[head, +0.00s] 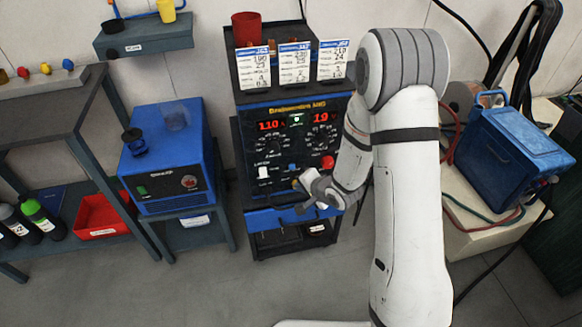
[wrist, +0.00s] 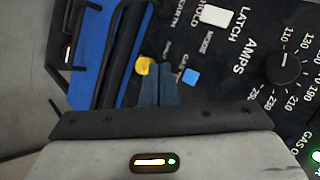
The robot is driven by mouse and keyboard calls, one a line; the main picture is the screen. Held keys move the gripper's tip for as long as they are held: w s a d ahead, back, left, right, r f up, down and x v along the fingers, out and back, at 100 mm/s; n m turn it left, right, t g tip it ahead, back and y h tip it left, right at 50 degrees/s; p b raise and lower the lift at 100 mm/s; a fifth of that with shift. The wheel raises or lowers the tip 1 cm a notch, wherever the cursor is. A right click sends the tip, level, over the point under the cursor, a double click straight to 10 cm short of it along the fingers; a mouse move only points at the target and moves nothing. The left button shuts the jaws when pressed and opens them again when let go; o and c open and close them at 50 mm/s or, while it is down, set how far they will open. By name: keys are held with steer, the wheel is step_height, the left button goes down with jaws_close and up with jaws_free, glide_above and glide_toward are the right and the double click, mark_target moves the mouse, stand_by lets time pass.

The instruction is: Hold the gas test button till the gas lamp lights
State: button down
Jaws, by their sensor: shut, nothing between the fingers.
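The welder (head: 296,150) has a black front panel with red digits and dials. The gas test button is a small blue square (wrist: 190,76) in the wrist view, beside a partly hidden "GAS" label; it also shows in the head view (head: 292,167). My gripper (wrist: 160,70) is shut and empty, its fingertips just left of the blue button in the wrist picture. I cannot tell whether they touch the panel. In the head view my gripper (head: 299,184) is at the panel's lower part. A green lamp (wrist: 316,156) by a cut-off "GAS O" label glows; a green light (head: 297,119) shows between the displays.
A yellow knob (wrist: 145,66) sits just left of my fingertips. A white switch (wrist: 215,15) and the amps dial (wrist: 284,66) are on the panel. A red knob (head: 328,162) is near my wrist. A blue box (head: 165,155) stands left, a blue case (head: 510,145) right.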

steer(key=shift+w+a+p, duration=0.2)
steer(key=shift+w, duration=0.6)
steer(key=shift+w+a+p, duration=0.2)
steer(key=shift+w+a, duration=0.05)
steer(key=shift+w, duration=0.5)
steer(key=shift+w+a+p, duration=0.2)
steer(key=shift+w, duration=0.6)
steer(key=shift+w, duration=0.1)
steer(key=shift+w+a+p, duration=0.15)
steer(key=shift+w+p, duration=0.15)
steer(key=shift+p, duration=0.05)
steer(key=shift+w+a, duration=0.1)
steer(key=shift+w, duration=0.4)
stand_by(2.0)
steer(key=shift+s, duration=0.1)
stand_by(0.5)
steer(key=shift+s+d, duration=0.25)
steer(key=shift+s, duration=0.55)
steer(key=shift+s+d, duration=0.2)
steer(key=shift+s, duration=0.6)
steer(key=shift+s+d, duration=0.25)
steer(key=shift+s, duration=0.55)
steer(key=shift+s+d, duration=0.2)
steer(key=shift+s, duration=0.6)
